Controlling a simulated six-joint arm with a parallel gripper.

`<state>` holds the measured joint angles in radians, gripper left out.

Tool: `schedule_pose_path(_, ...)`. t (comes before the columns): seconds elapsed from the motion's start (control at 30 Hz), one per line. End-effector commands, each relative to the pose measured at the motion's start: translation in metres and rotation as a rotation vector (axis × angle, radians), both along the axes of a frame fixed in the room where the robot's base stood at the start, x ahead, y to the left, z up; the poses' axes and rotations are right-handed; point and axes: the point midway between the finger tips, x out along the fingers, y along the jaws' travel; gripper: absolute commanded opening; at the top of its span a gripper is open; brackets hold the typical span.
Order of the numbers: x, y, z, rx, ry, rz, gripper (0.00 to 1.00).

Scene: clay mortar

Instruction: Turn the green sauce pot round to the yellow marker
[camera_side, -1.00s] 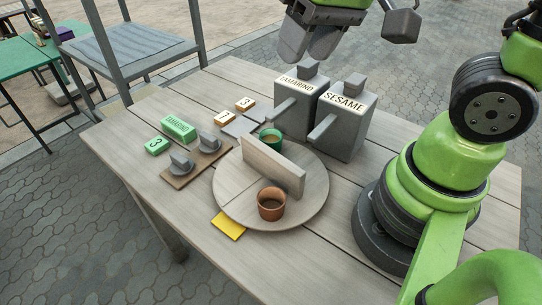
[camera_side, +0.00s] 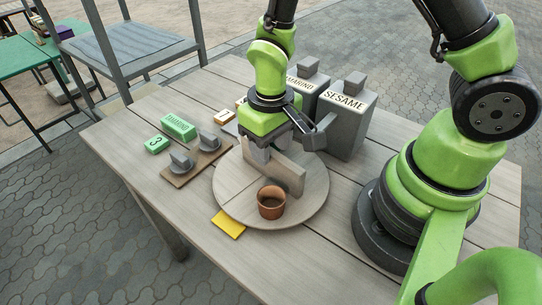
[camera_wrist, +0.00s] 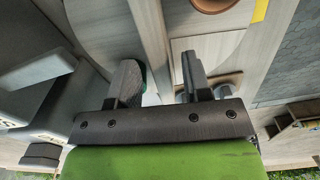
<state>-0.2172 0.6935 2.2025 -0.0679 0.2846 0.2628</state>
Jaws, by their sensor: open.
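A round wooden turntable (camera_side: 312,205) carries an upright divider board (camera_side: 290,178) across its middle. The green sauce pot is hidden behind my gripper in the side view; only a green sliver of it (camera_wrist: 144,73) shows beside the left finger in the wrist view. A terracotta pot (camera_side: 271,204) stands on the near side of the board. The yellow marker (camera_side: 228,224) lies on the table at the turntable's near left edge. My gripper (camera_side: 271,155) is low over the turntable, open, with its fingers on either side of the divider board. I cannot tell whether they touch it.
A SESAME dispenser (camera_side: 346,115) and a TAMARIND dispenser (camera_side: 308,85) with spouts stand close behind my gripper. A brown board with two grey knobs (camera_side: 185,170) and green label blocks (camera_side: 178,128) lie left of the turntable. The table's front is clear.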

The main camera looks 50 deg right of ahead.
Motion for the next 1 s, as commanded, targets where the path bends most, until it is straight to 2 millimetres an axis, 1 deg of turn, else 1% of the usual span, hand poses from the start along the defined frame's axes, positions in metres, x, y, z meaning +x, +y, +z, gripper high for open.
schedule_pose_path(0.03, -0.001, 0.000, -0.008, -0.001, 0.005, 0.001, 0.45)
schedule_pose_path(0.1, -0.001, 0.000, -0.017, -0.001, 0.004, 0.000, 0.45)
schedule_pose_path(0.23, 0.000, 0.000, -0.028, 0.000, 0.002, 0.000, 0.45)
schedule_pose_path(0.37, 0.000, 0.000, -0.033, 0.001, 0.000, 0.000, 0.45)
schedule_pose_path(0.6, 0.000, 0.000, -0.034, 0.001, -0.001, 0.000, 0.45)
schedule_pose_path(0.63, 0.000, 0.000, -0.034, 0.001, -0.001, 0.000, 0.40)
schedule_pose_path(0.67, 0.000, 0.000, -0.034, 0.001, -0.001, 0.000, 0.33)
schedule_pose_path(0.7, 0.000, 0.000, -0.034, 0.001, -0.001, 0.000, 0.24)
schedule_pose_path(0.77, 0.000, 0.000, -0.033, 0.001, -0.001, 0.000, 0.10)
schedule_pose_path(0.8, 0.000, 0.000, -0.033, 0.001, -0.001, 0.000, 0.01)
schedule_pose_path(1.0, 0.000, 0.000, -0.033, 0.001, -0.001, -0.001, 0.00)
